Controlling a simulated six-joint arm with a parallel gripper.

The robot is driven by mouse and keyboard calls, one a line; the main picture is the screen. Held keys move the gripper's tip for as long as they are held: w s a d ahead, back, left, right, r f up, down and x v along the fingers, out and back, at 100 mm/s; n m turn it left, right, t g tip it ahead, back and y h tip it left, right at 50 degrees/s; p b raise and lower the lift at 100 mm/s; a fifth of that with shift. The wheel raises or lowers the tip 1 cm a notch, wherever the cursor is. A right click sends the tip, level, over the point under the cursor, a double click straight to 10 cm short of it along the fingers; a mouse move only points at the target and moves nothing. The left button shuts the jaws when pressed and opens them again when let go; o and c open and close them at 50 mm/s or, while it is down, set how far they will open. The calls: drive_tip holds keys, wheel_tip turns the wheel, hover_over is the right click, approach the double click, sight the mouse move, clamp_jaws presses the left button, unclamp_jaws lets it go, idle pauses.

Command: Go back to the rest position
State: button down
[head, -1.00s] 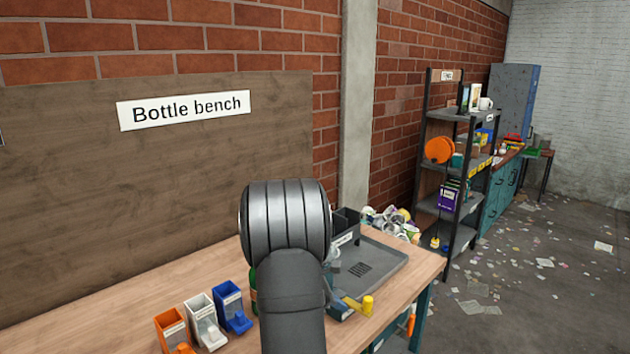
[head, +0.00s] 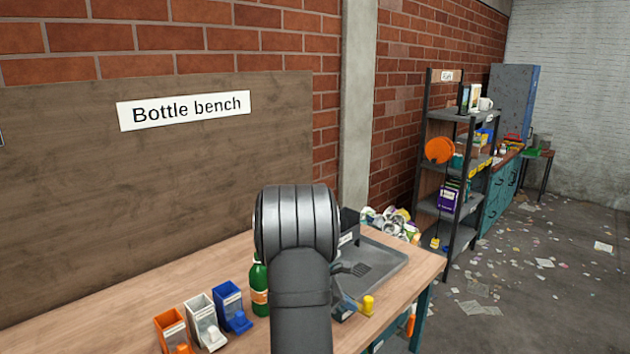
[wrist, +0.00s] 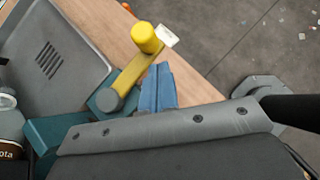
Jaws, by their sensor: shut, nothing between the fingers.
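My gripper (wrist: 158,90) shows in the wrist view as blue fingers at the end of a grey body. The fingers are shut with nothing between them. They appear beside a teal device with a yellow lever (wrist: 128,76) and a yellow knob (wrist: 146,38); I cannot tell the height between them. In the head view my dark arm stands in front of the bench (head: 120,312) and hides most of the gripper. The yellow knob (head: 367,304) shows just right of the arm.
A green bottle (head: 259,290) stands just left of my arm. Orange (head: 171,330), white (head: 205,322) and blue (head: 231,306) bins stand further left. A grey tray (head: 385,265) lies at the bench's right end. A shelf rack (head: 452,165) stands beyond; the floor has scattered papers.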

drive_tip(key=s+a+f+v, duration=0.1)
drive_tip(key=s+v, duration=0.1)
drive_tip(key=v, duration=1)
drive_tip(key=shift+n+t, duration=0.3)
drive_tip(key=shift+n, duration=0.1)
drive_tip(key=x, duration=0.4)
drive_tip(key=w+d+r+x, duration=0.1)
drive_tip(key=x, duration=0.4)
drive_tip(key=r+x, duration=0.1)
drive_tip(key=x, duration=0.3)
drive_tip(key=shift+w+d+f, duration=0.25)
drive_tip(key=shift+w+d, duration=0.1)
drive_tip(key=shift+d, duration=0.25)
drive_tip(key=a+r+m+g, duration=0.15)
drive_tip(key=a+r, duration=0.25)
drive_tip(key=a, duration=0.4)
drive_tip(key=a+r+m+g, duration=0.1)
drive_tip(key=a+r+m, duration=0.15)
drive_tip(key=a, duration=0.45)
drive_tip(key=d+r+n+g+y, duration=0.1)
drive_tip(key=d+r+n+y, duration=0.2)
drive_tip(key=d+n, duration=0.4)
drive_tip(key=shift+s+d+r+y, duration=0.35)
drive_tip(key=shift+d+y, duration=0.1)
drive_tip(key=shift+y, duration=0.15)
